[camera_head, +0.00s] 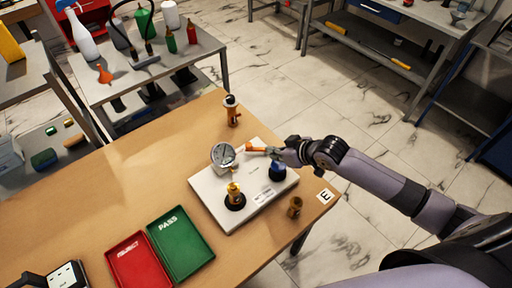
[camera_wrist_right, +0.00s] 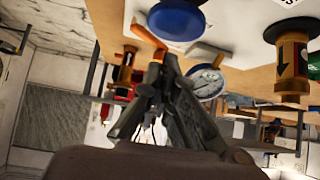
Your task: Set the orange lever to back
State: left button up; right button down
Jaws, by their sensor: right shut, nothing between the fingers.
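The orange lever (camera_head: 257,148) is on the white gauge rig (camera_head: 258,197), just right of the round gauge (camera_head: 223,155). Its handle points right, towards my right gripper (camera_head: 275,152). That gripper is shut and empty, with its fingertips right at the lever's end; I cannot tell whether they touch. The right wrist view shows the lever (camera_wrist_right: 146,37) just beyond the fingertips (camera_wrist_right: 168,65), with the blue knob (camera_wrist_right: 178,21) beside it and the gauge (camera_wrist_right: 206,83) to the right. The lever's pivot is unclear. My left gripper is not in view.
The blue knob (camera_head: 277,172) sits close below my right gripper. A yellow-topped valve (camera_head: 235,197) stands on the rig's front. Brass fittings stand behind (camera_head: 232,112) and right (camera_head: 295,207) of the rig. Red (camera_head: 140,262) and green (camera_head: 181,244) trays lie at front left.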

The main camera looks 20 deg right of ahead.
aim_at(254, 151)
jog(key=x, duration=0.7)
jog(key=shift+w+a+f, duration=0.1)
jog(key=shift+w+f, duration=0.05)
jog(key=shift+w, duration=0.1)
jog(key=shift+w+a+f, duration=0.1)
jog(key=shift+f, duration=0.1)
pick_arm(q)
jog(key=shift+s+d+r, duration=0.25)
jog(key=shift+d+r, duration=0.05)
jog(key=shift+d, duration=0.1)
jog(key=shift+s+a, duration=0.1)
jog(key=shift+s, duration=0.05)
pick_arm(e)
jog(key=shift+p, duration=0.35)
jog(key=shift+w+a+r+m+p, duration=0.1)
jog(key=shift+a+m+p, duration=0.05)
jog(key=shift+m+p, duration=0.15)
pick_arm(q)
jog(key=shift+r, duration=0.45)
pick_arm(e)
jog(key=shift+t+h, duration=0.3)
